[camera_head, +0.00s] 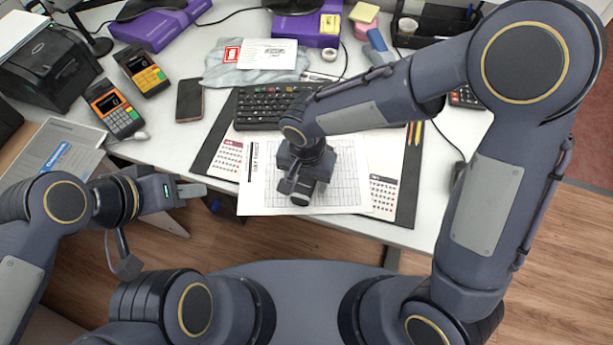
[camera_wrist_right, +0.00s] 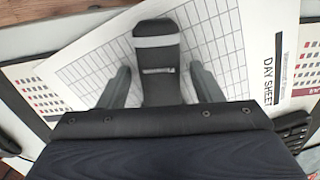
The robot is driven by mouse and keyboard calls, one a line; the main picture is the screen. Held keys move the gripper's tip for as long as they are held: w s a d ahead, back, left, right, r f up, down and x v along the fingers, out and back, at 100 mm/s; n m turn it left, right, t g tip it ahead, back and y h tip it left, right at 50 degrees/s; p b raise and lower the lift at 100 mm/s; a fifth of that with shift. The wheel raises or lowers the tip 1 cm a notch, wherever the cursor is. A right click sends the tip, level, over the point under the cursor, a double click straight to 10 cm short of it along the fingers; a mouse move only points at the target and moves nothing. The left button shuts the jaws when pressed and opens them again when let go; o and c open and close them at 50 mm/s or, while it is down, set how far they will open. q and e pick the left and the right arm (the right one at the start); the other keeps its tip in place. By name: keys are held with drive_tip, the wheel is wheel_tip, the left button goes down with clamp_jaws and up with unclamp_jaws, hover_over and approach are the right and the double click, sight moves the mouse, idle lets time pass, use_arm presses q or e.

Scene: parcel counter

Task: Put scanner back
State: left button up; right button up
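A black handheld device with a pale band, which looks like the scanner (camera_wrist_right: 157,75), lies over the printed day sheet (camera_wrist_right: 225,45) in the right wrist view. In the head view its dark end (camera_head: 301,197) shows just below my right gripper (camera_head: 299,185). My right gripper (camera_wrist_right: 160,85) is open in the right wrist view, one finger on each side of the device, with narrow gaps between. The device's other end is hidden behind the gripper body. My left gripper (camera_head: 190,188) is off the counter's front edge, away from the device; its finger gap is unclear.
A keyboard (camera_head: 268,105) lies behind the sheet on a dark desk mat (camera_head: 408,200). Card terminals (camera_head: 115,110), a phone (camera_head: 189,100) and a printer (camera_head: 50,68) stand left. Purple boxes (camera_head: 160,25) and a black organiser (camera_head: 430,25) are at the back.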

sight(307, 180)
drive_tip(key=shift+r+p, duration=0.3)
wheel_tip(307, 180, up, 12)
drive_tip(key=p, duration=0.1)
idle(0.3)
drive_tip(key=shift+d, duration=0.1)
drive_tip(key=s+d+r+t+y, duration=0.15)
drive_tip(key=d+r, duration=0.25)
drive_tip(key=d, duration=0.7)
drive_tip(key=s+d+n+t+y, duration=0.2)
drive_tip(key=s+d+t, duration=0.2)
drive_tip(key=s+d, duration=0.5)
drive_tip(key=shift+d, duration=0.4)
